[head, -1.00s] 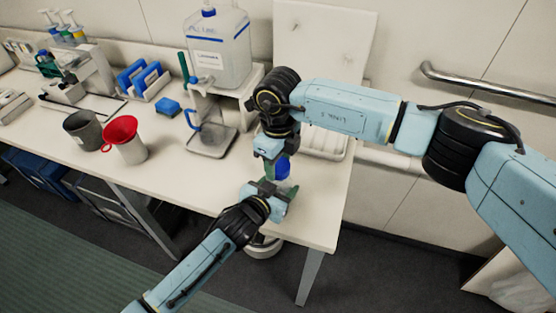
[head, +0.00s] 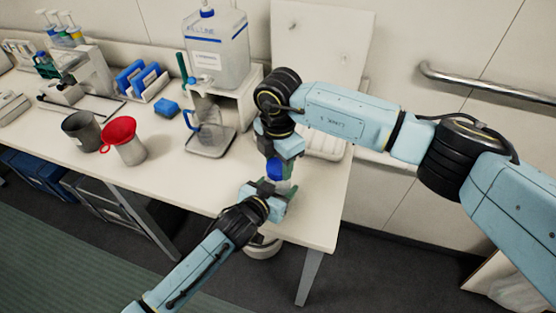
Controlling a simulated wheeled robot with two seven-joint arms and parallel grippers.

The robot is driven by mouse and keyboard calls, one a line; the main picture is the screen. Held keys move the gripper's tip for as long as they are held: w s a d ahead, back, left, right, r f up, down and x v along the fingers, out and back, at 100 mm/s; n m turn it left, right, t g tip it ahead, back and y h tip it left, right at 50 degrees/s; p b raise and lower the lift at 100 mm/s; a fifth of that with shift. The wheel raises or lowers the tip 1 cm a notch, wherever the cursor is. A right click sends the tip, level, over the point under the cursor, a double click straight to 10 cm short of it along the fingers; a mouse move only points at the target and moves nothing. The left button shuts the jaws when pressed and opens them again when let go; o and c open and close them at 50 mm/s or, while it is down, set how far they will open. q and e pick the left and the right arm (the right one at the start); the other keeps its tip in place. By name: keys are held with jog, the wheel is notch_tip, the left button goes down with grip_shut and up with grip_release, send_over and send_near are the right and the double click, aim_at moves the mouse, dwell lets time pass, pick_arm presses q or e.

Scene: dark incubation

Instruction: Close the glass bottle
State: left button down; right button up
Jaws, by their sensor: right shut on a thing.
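The glass bottle (head: 283,184) stands upright near the right front of the white table, mostly hidden by my grippers. A blue cap (head: 275,169) is at its top. My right gripper (head: 280,164) points down from above and is shut on the blue cap. My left gripper (head: 275,196) comes in from the front left and is shut around the bottle's body, just below the cap. The bottle's base is hidden, and I cannot tell whether it touches the table. The seam between cap and bottle is too small to make out.
A large clear jug (head: 218,55) stands on a white stand behind, with a tray (head: 210,145) below its tap. A white rack (head: 325,146) is close behind my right arm.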

jog(key=m, duration=0.5)
jog(key=shift+m, duration=0.4)
jog(key=m, duration=0.5)
jog(key=shift+m, duration=0.3)
jog(key=o, duration=0.9)
jog(key=shift+s, duration=0.1)
jog(key=shift+o, duration=0.2)
